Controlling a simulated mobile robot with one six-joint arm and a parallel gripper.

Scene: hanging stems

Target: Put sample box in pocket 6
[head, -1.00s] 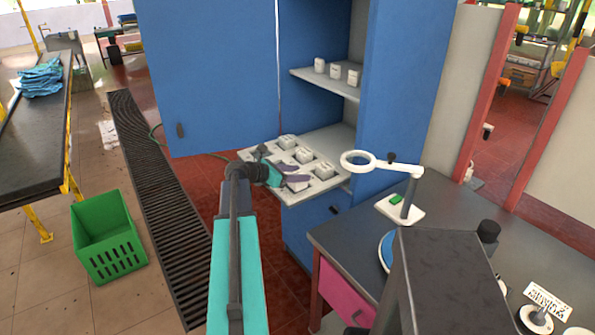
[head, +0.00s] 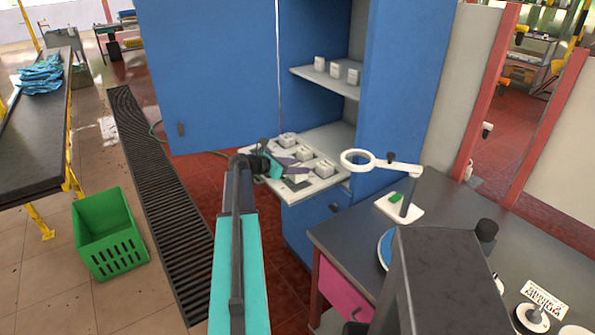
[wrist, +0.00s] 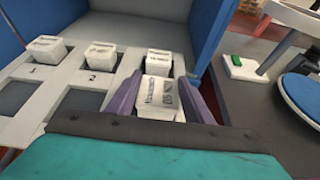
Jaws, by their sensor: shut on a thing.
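The sample box (wrist: 158,98) is a small white block with dark print, between the two purple fingers of my gripper (wrist: 160,100) in the wrist view. My gripper (head: 292,166) is shut on it over the shelf tray; in the head view the box is mostly hidden by the fingers. The white tray (head: 325,184) has two rows of square pockets. Its back row holds three boxes, the nearest right one (wrist: 158,63) just behind the held box. Labels 1 and 2 are readable. Pocket 6's number is hidden. Front-row pockets (wrist: 77,108) at left are empty.
The blue cabinet (head: 400,90) walls the tray's right side, and its open door (head: 210,80) stands at left. A upper shelf (head: 322,80) holds three more boxes. A ring-shaped magnifier (head: 362,160) stands close on the dark bench (head: 450,215) at right.

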